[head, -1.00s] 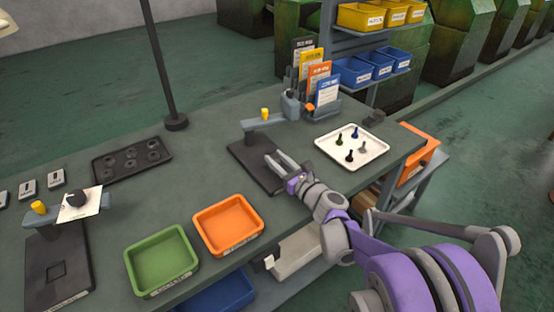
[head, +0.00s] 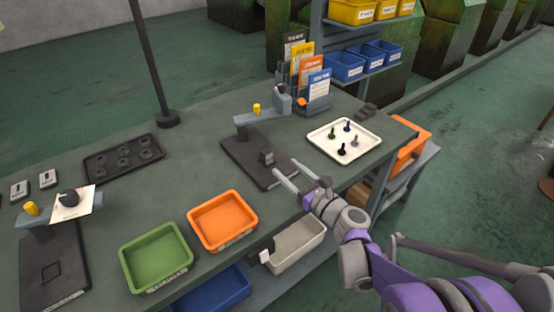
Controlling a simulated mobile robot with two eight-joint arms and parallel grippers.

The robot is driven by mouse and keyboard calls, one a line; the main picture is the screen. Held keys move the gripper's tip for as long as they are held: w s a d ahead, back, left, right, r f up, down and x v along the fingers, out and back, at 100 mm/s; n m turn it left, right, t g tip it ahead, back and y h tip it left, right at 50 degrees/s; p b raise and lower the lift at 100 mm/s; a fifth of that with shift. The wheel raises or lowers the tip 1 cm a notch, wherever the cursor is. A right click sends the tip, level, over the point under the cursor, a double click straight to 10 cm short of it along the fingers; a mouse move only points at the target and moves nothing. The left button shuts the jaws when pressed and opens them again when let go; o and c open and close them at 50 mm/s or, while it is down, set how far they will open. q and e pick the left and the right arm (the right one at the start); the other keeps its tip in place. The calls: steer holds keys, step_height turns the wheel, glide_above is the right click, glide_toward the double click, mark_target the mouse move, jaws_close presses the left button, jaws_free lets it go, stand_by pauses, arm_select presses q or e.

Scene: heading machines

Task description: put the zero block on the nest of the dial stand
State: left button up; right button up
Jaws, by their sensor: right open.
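A dial stand (head: 236,149) with a dark base, grey arm and yellow knob stands at the middle back of the bench. A small dark grey block (head: 266,158), which looks like the zero block, rests upright on that base; the nest outline under it is hidden. My right gripper (head: 285,176) is open and empty, just right of and nearer than the block, with its fingers apart from it. A second, similar stand (head: 62,258) is at the left, with a square mark on its bare base and a white card at its dial. My left gripper is out of view.
A white tray (head: 368,150) with several small pegs lies right of the stand. An orange bin (head: 250,236) and a green bin (head: 186,276) are at the front edge. A dark tray (head: 98,168) and a card rack (head: 318,108) stand farther back.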

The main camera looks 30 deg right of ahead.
steer(key=shift+s+d, duration=0.1)
steer(key=shift+s, duration=1.55)
